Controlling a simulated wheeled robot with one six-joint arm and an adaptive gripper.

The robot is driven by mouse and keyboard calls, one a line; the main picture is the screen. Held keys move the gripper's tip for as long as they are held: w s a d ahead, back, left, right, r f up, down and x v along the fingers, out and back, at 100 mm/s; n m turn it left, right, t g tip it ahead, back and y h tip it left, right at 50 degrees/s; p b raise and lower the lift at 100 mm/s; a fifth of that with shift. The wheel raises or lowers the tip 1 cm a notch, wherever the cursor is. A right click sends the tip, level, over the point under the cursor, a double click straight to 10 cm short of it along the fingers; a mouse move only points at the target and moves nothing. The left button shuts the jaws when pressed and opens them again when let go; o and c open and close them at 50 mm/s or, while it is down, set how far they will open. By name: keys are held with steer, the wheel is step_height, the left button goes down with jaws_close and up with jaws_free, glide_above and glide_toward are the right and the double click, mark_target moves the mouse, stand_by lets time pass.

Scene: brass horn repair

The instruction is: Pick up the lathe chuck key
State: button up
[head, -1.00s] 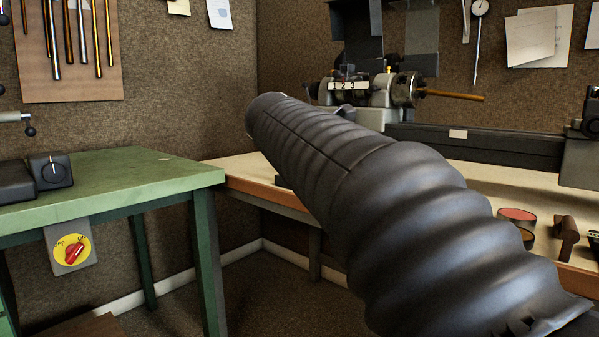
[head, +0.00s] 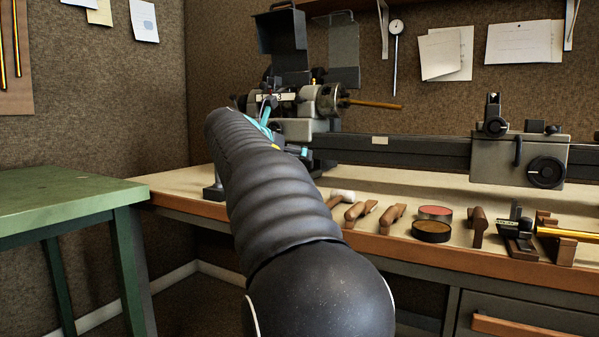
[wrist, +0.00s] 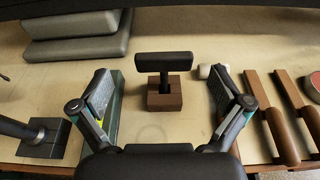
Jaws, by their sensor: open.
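The chuck key (wrist: 164,64) looks like a dark T-handled key standing upright in a small brown wooden block (wrist: 164,101) on the bench, in the middle of the wrist view. My gripper (wrist: 162,84) is open, one finger to the left of the key and one to the right, apart from it. Nothing is held. In the head view my gripper (head: 285,130) shows as teal and dark parts beyond my arm, in front of the lathe headstock. The key is not visible in the head view; my arm covers that part of the bench.
A dark-based tool (wrist: 42,138) stands left of my gripper. To the right lie a pale mallet head (wrist: 207,71) and wooden-handled tools (wrist: 282,132). The grey lathe foot (wrist: 75,38) is behind. The head view shows round tins (head: 432,230) and the lathe carriage (head: 517,157).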

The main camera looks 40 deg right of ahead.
steer(key=shift+s+f+b+x, duration=0.1)
steer(key=shift+s+b+x, duration=0.1)
steer(key=shift+x, duration=1.15)
steer(key=shift+s+f+b+x, duration=0.1)
steer(key=shift+b+x, duration=0.1)
steer(key=shift+x, duration=1.15)
steer(key=c, duration=1.2)
steer(key=shift+r, duration=0.1)
steer(key=shift+c, duration=0.2)
step_height(320, 180, up, 10)
steer(key=p, duration=0.4)
steer(key=shift+p, duration=0.4)
